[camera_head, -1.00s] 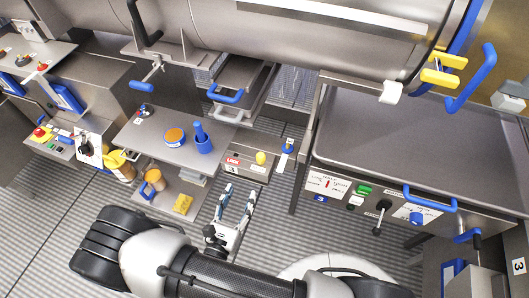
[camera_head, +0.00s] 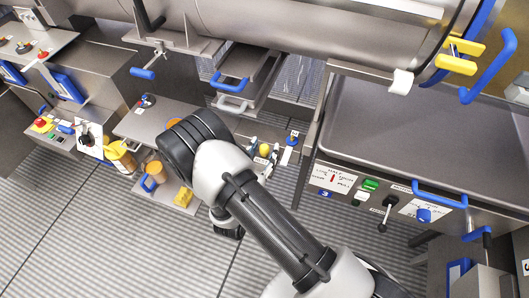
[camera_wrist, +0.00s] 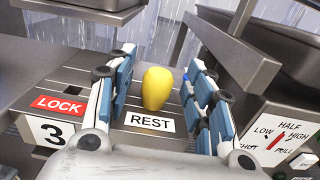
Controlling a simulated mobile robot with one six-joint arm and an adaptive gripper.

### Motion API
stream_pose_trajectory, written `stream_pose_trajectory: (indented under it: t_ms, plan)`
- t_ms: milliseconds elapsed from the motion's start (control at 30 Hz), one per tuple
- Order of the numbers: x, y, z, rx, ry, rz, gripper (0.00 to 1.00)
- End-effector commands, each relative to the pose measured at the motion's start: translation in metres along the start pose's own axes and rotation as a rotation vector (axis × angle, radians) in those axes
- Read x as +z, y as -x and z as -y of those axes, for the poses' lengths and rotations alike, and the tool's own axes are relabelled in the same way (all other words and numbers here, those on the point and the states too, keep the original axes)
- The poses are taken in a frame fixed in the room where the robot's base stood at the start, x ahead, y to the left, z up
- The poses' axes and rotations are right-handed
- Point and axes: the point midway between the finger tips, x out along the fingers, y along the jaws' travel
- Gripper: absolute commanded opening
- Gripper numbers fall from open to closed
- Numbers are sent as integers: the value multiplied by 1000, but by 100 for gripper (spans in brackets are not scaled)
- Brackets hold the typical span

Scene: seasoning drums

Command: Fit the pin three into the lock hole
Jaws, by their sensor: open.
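The yellow pin (camera_wrist: 157,88) stands upright on a grey metal panel (camera_wrist: 75,73), just behind the REST label (camera_wrist: 150,122). In the head view the yellow pin (camera_head: 264,149) shows small beyond my arm. My gripper (camera_wrist: 160,60) is open, with one blue-padded finger on each side of the pin; gaps show on both sides. In the head view my gripper (camera_head: 265,143) is partly hidden by my arm. The red LOCK label (camera_wrist: 59,104) and a "3" plate (camera_wrist: 50,133) are left of my left finger.
A control panel with a HALF/LOW/HIGH dial (camera_wrist: 280,138) is close on the right of the wrist view. A metal tray with a blue handle (camera_head: 229,84) hangs behind the pin's panel.

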Motion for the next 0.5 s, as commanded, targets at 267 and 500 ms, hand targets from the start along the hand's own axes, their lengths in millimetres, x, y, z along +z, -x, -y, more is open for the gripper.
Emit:
stream_pose_trajectory:
  t_ms: [267,500]
  plan:
    - [1,-13,-1,2,-1,1,48]
    - [1,-13,-1,2,-1,1,38]
